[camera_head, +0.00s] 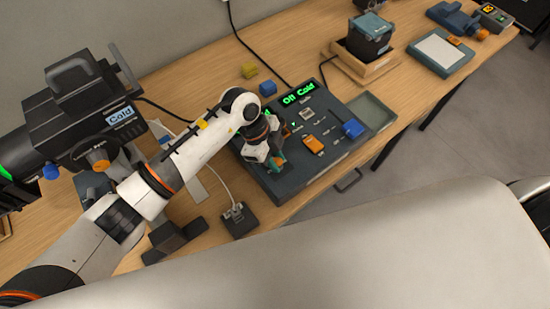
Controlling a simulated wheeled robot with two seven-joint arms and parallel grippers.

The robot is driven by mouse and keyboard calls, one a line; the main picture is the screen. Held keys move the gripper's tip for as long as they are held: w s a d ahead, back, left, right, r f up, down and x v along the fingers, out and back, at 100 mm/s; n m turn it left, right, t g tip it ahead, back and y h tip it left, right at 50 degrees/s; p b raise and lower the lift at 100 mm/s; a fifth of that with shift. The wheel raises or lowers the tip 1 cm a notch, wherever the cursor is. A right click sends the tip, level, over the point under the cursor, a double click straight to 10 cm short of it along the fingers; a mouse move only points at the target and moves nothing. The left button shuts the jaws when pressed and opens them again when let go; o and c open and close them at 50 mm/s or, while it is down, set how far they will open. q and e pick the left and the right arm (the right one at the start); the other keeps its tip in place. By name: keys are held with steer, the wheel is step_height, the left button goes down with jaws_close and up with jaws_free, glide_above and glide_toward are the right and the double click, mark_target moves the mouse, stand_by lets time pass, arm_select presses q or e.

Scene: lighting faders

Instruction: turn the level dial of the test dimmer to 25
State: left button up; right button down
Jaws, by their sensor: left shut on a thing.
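My left gripper (277,161) reaches down onto the console's left part and is shut on a small part there. That part is mostly hidden by the fingers; it appears to be the level dial, but its marks and setting cannot be read. A second green readout is mostly covered by my arm. My right gripper is not in view.
A black stage lamp (90,95) labelled "Cold" stands at the left. A small dark box (238,220) with a cable sits at the console's near left. A wooden tray (362,70) holds a dark device at the back.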

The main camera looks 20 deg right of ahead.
arm_select(q)
steer(key=m+g+y+b, duration=0.1)
steer(key=m+b, duration=0.1)
steer(key=m, duration=0.1)
steer(key=shift+w+d+f, duration=0.1)
steer(key=shift+w+f, duration=0.05)
steer(key=shift+d+m+g+y+b, duration=0.1)
steer(key=shift+m+g+y+b, duration=0.3)
steer(key=shift+m+b, duration=1.15)
steer(key=shift+r+m, duration=0.2)
steer(key=shift+m, duration=0.05)
steer(key=o, duration=1)
steer(key=p+v, duration=0.5)
steer(key=v, duration=0.7)
steer(key=shift+p, duration=0.4)
steer(key=shift+d, duration=0.1)
